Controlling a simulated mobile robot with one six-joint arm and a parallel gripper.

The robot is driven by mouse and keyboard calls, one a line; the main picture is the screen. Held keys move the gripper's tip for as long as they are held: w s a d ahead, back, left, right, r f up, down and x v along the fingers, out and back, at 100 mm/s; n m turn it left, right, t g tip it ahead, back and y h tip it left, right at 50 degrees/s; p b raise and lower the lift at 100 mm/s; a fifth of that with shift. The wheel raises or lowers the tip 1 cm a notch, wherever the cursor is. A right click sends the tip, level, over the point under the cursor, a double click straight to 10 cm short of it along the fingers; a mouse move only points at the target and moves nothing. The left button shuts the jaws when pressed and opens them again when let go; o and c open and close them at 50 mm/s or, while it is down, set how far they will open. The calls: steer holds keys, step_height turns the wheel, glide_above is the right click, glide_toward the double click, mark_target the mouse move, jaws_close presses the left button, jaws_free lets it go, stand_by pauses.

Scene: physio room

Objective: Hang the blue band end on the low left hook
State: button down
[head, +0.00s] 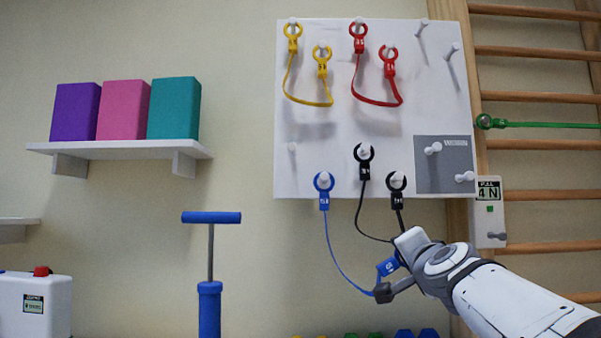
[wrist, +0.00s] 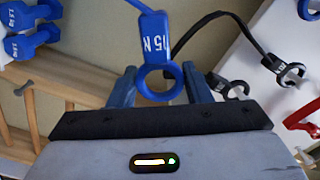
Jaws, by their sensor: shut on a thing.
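The blue band has one ring end (head: 323,182) hung on a peg at the board's bottom left. Its other end, the held blue end (head: 387,266), is in my gripper (head: 390,285), below the board. In the wrist view the ring of this held end (wrist: 160,92), with a white "15 N" mark on its tag, sits between the two fingers of my gripper (wrist: 160,88). The strap hangs in a slack curve between both ends. A bare peg, the low left hook (head: 292,147), is up and left of the hung blue ring.
The white board (head: 300,120) also holds a yellow band (head: 308,101), a red band (head: 378,100) and a black band (head: 372,232) beside the blue one. Bare pegs are at its right side. A blue-handled pump (head: 211,218) stands lower left. Wall bars (head: 540,97) are at right.

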steer(key=d+f+m+b, duration=0.6)
steer(key=d+f+b, duration=0.3)
steer(key=d+f, duration=0.2)
steer(key=shift+d+f, duration=0.2)
steer(key=shift+f, duration=0.1)
steer(key=d+f+m, duration=0.9)
steer(key=d+f, duration=0.7)
steer(key=shift+d+f, duration=0.35)
steer(key=shift+d, duration=0.05)
stand_by(0.4)
